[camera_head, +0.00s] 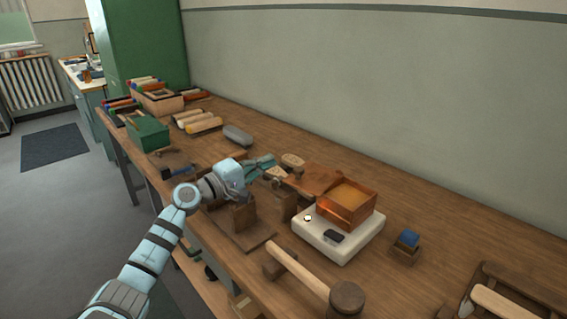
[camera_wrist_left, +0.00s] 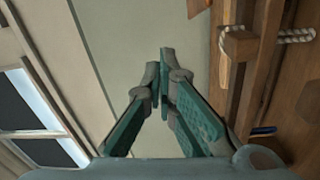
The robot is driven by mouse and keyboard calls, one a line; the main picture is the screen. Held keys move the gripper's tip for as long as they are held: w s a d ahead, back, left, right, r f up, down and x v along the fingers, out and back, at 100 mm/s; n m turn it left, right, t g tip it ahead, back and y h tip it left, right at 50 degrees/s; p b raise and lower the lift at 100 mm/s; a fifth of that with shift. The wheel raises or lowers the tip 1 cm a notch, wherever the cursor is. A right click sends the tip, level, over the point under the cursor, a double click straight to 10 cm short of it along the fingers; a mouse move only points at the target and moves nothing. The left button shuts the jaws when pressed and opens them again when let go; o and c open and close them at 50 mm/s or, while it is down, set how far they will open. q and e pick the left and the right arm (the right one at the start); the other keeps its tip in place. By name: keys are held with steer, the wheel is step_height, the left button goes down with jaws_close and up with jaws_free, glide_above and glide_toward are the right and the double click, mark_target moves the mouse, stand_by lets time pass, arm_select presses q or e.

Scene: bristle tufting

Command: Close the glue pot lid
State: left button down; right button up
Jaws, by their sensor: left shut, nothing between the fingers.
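The glue pot (camera_head: 347,207) is a square copper box with amber glue showing in its open top. It sits on a white heater base (camera_head: 322,240) with a dark control and a round white knob. A brown copper-like panel (camera_head: 314,177), apparently the open lid, extends from the pot's back left side. My left gripper (camera_head: 270,161) is in the air to the left of this panel, apart from the pot. Its fingers are closed on nothing; their tips meet in the left wrist view (camera_wrist_left: 166,55). My right gripper is not in view.
A wooden stand (camera_head: 240,217) is below my left gripper. A mallet (camera_head: 310,280) lies in front of the heater, and a small block with a blue top (camera_head: 406,242) stands to its right. A green box (camera_head: 148,133) and rolls (camera_head: 198,122) are farther back. The wall borders the bench.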

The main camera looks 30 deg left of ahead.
arm_select(q)
steer(key=x, duration=0.4)
steer(key=shift+w+b, duration=0.1)
steer(key=shift+b, duration=0.2)
steer(key=d+p, duration=0.1)
steer(key=s+d, duration=0.1)
steer(key=shift+s+d+f+p, duration=0.1)
steer(key=shift+d+f+p, duration=0.1)
steer(key=shift+d+p, duration=0.15)
steer(key=shift+s+d, duration=0.25)
steer(key=shift+s, duration=0.15)
steer(key=shift+f, duration=0.15)
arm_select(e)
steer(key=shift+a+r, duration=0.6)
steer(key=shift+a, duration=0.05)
